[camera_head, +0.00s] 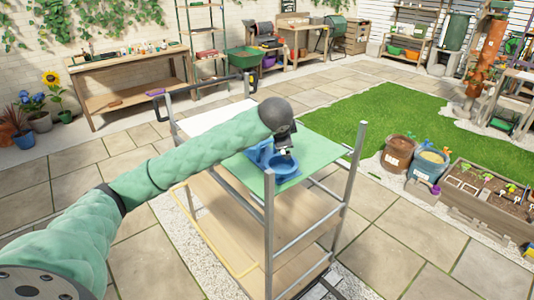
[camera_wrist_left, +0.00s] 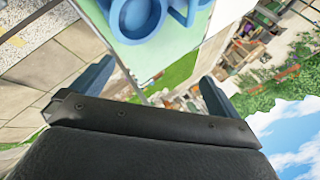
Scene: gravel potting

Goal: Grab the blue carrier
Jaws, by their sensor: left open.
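The blue carrier (camera_head: 260,155) sits on the green top of the metal-framed cart, and its round openings show. It is partly hidden behind my left gripper in the head view. In the left wrist view the carrier (camera_wrist_left: 133,17) is at the top edge, cut off, with a ring and a second blue part. My left gripper (camera_head: 285,151) is right over the carrier in the head view. In the left wrist view its two fingers (camera_wrist_left: 156,72) are spread wide with nothing between them. Contact with the carrier cannot be told. My right gripper is not in view.
The cart has upright metal posts (camera_head: 357,150) at its corners, a green mat (camera_head: 318,152) on top and a wooden lower shelf (camera_head: 240,222). Buckets (camera_head: 398,153) and a planter box (camera_head: 480,190) stand at the right. Open paving surrounds the cart.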

